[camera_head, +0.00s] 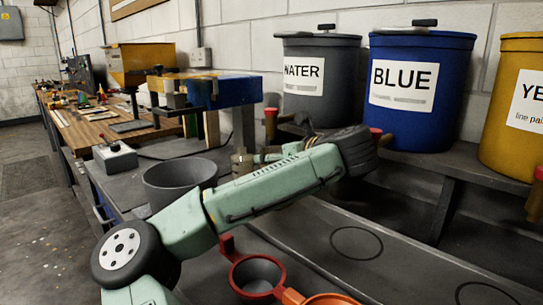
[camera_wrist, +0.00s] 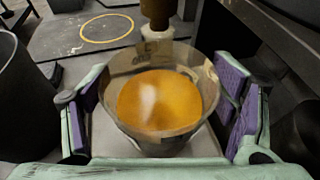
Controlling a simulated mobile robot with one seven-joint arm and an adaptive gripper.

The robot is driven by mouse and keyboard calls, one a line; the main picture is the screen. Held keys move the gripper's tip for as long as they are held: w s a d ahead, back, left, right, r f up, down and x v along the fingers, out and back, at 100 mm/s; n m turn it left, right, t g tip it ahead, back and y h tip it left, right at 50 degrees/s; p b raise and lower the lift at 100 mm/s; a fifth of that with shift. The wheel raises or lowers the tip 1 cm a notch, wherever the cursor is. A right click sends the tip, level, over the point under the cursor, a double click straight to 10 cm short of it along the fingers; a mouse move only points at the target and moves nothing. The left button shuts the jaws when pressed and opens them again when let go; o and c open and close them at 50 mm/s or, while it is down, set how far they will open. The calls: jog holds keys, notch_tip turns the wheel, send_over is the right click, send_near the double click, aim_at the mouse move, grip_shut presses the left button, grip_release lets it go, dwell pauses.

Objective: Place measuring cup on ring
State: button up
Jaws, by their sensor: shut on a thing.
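My gripper (camera_wrist: 160,112) is shut on the measuring cup (camera_wrist: 158,143), with purple-padded fingers on both sides of it. The cup is clear-walled, looks upright and holds orange-yellow liquid. In the head view my gripper (camera_head: 285,154) is partly hidden behind my arm; a small brownish shape at its left end looks like the cup (camera_head: 242,162). A yellow ring outline (camera_wrist: 107,28) lies on a grey surface beyond the cup in the wrist view, apart from it. A brown tap with a pale nozzle (camera_wrist: 158,30) shows just behind the cup's rim.
A grey bowl (camera_head: 180,182) stands on the bench left of my gripper. Water (camera_head: 318,80), blue (camera_head: 420,90) and yellow (camera_head: 512,105) buckets stand on the back shelf. Black ring outlines (camera_head: 356,243) mark the lower grey surface. A red holder (camera_head: 234,274) is in front.

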jog(key=x, duration=0.3)
jog(key=shift+w+a+r+b, duration=0.1)
jog(key=shift+w+a+b, duration=0.15)
jog(key=shift+w+b, duration=0.15)
jog(key=o, duration=1.9)
jog(key=shift+s+f, duration=0.1)
jog(key=shift+f, duration=0.25)
jog(key=shift+o, duration=0.2)
jog(key=b, duration=0.3)
send_near(271, 153)
jog(key=v, duration=0.3)
jog(key=shift+s+a+f, duration=0.2)
jog(key=shift+s, duration=0.1)
